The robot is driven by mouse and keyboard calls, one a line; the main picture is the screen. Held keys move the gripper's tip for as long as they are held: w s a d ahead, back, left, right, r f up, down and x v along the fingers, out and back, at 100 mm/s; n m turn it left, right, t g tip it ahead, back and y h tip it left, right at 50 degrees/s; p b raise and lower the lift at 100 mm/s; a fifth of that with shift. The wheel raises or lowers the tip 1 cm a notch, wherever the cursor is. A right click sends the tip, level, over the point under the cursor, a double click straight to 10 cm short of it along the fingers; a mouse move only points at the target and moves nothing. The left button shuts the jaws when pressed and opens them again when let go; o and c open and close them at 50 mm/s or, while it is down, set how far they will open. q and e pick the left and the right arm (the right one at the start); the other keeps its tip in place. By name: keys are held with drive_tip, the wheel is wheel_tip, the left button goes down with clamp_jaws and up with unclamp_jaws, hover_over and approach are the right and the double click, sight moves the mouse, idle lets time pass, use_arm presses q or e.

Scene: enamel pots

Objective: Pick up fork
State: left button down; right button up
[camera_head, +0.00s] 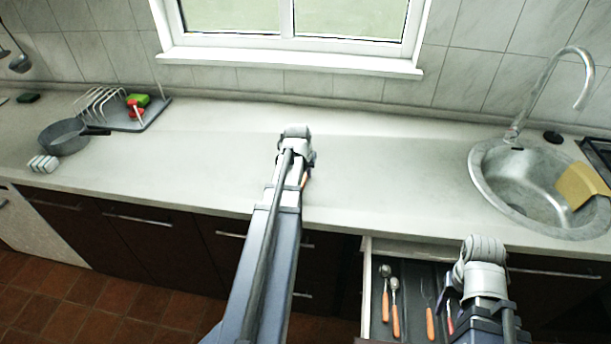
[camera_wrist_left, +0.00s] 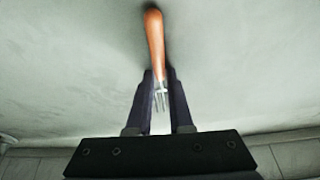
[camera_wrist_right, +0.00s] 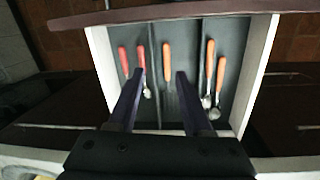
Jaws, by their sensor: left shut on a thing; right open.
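A fork with an orange handle (camera_wrist_left: 155,38) and metal tines is held in my left gripper (camera_wrist_left: 160,78), which is shut on it over the countertop. In the head view, my left wrist hides most of this fork, and only a bit of orange (camera_head: 304,180) shows. I cannot tell whether the handle touches the counter. A second orange-handled fork (camera_head: 429,318) lies in the open drawer. My right gripper (camera_wrist_right: 160,77) is open and empty above the drawer, with an orange handle (camera_wrist_right: 166,62) between its fingertips in the right wrist view.
The open drawer (camera_head: 366,290) also holds two orange-handled spoons (camera_head: 390,296) and red-handled cutlery (camera_wrist_right: 140,56). A pan (camera_head: 64,137), a sponge (camera_head: 43,164) and a dish rack (camera_head: 105,110) stand at the left. A sink (camera_head: 488,185) is at the right. The middle counter is clear.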

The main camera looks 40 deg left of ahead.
sight(305, 175)
use_arm(q)
drive_tip(key=shift+r, duration=0.15)
idle(0.3)
wheel_tip(305, 175, up, 10)
drive_tip(key=p, duration=1)
